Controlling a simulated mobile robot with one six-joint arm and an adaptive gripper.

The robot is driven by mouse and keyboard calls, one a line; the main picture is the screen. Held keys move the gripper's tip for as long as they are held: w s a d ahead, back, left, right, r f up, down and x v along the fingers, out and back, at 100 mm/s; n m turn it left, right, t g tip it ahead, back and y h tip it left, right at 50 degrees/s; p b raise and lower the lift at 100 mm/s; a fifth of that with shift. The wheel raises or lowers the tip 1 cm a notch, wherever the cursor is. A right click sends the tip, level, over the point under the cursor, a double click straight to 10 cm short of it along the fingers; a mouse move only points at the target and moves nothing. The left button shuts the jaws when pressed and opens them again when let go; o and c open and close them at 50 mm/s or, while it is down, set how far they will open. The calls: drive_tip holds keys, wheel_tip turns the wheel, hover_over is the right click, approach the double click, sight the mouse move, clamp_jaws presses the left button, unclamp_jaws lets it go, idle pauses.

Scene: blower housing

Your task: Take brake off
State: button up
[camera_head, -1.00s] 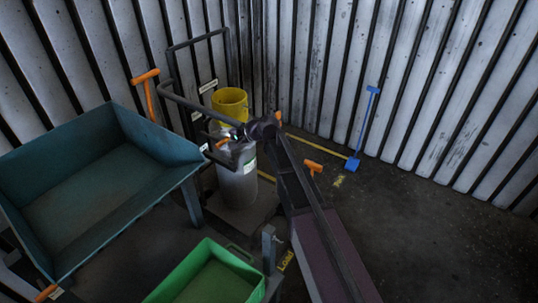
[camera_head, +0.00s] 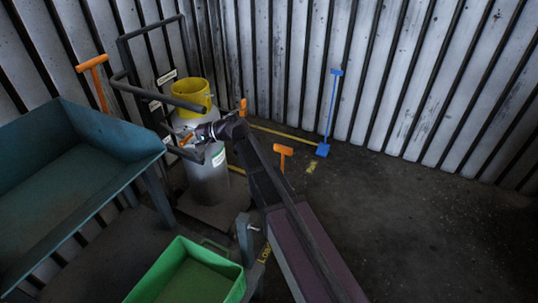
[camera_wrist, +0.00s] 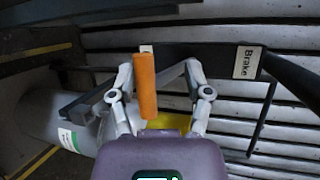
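The brake lever has an orange handle (camera_wrist: 145,85) in the wrist view, on a dark bar with a white label (camera_wrist: 248,62) reading "Brake" to its right. My gripper (camera_wrist: 160,72) is open, with one finger on each side of the handle. A gap shows between the handle and the right finger; the left finger is close to it, and I cannot tell if they touch. In the head view my gripper (camera_head: 192,138) is in front of the grey cylinder (camera_head: 208,180), by a small orange piece (camera_head: 186,140); the fingers are too small to read there.
Other orange handles stand at the left (camera_head: 92,63) and right of my arm (camera_head: 283,151). A teal trough (camera_head: 75,150) and green tray (camera_head: 165,262) are at the left and front. Floor at right is clear.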

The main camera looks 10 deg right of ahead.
drive_tip(key=shift+a+f+n+t+y+b, duration=0.6)
drive_tip(key=shift+f+y+b, duration=1.25)
drive_tip(key=shift+b, duration=2.7)
drive_tip(key=w+r+v, duration=0.1)
drive_tip(key=v, duration=1.3)
drive_tip(key=s+d+r+n+g+h+p, duration=0.1)
drive_tip(key=s+d+r+h+p, duration=0.3)
drive_tip(key=p, duration=1)
drive_tip(key=s+d+r+n+g+h+p, duration=0.1)
drive_tip(key=s+d+r+g+h+p, duration=0.1)
drive_tip(key=s+d+r+h+p, duration=0.3)
drive_tip(key=shift+s+d+r+h+p, duration=0.3)
drive_tip(key=shift+s+d+h+p, duration=2.1)
drive_tip(key=shift+p, duration=1.95)
drive_tip(key=shift+s+a, duration=0.1)
